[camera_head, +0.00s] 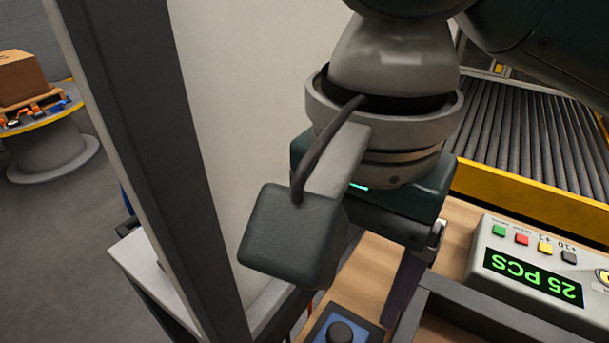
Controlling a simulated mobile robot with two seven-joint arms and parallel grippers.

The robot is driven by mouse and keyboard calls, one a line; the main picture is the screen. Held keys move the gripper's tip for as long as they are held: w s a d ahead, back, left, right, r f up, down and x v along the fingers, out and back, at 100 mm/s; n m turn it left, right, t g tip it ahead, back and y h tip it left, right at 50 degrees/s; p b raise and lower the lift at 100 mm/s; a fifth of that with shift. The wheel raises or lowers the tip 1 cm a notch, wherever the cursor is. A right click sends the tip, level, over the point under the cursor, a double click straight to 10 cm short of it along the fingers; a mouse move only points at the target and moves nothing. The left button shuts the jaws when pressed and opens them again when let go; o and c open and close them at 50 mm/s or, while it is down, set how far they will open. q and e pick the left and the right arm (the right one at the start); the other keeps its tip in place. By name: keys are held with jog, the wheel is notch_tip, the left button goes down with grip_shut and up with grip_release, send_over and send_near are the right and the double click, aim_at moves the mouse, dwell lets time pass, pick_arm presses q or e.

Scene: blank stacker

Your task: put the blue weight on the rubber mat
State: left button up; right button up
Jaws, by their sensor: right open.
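My right gripper (404,285) hangs over the wooden bench, seen from above. Its own body and wrist hide most of its fingers; the part that shows is open, with nothing seen in it. A blue square thing with a dark round knob (341,331) is at the bottom edge, left of and below the gripper. It is cut off by the frame, and I cannot tell if it is the blue weight. I cannot make out the rubber mat. My left gripper is out of view.
A counting scale's display box (527,276) reads "25 PCS" at right. A roller conveyor (531,135) with a yellow side rail lies behind it. A dark post (150,130) and pale panel (225,120) stand left of the arm. A round table (50,145) holds a cardboard box (20,75).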

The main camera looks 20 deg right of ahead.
jog(key=s+a+f+n+t+y, duration=0.2)
jog(key=s+a+f+n+y, duration=0.15)
jog(key=n, duration=0.45)
jog(key=s+d+f+n+t+h, duration=0.1)
jog(key=s+d+n+h, duration=0.2)
jog(key=s+d, duration=0.3)
jog(key=d+n, duration=0.1)
jog(key=d, duration=0.4)
jog(key=shift+s+d+f+t, duration=0.2)
jog(key=shift+d+t, duration=0.1)
jog(key=shift+d, duration=0.05)
jog(key=shift+s, duration=0.1)
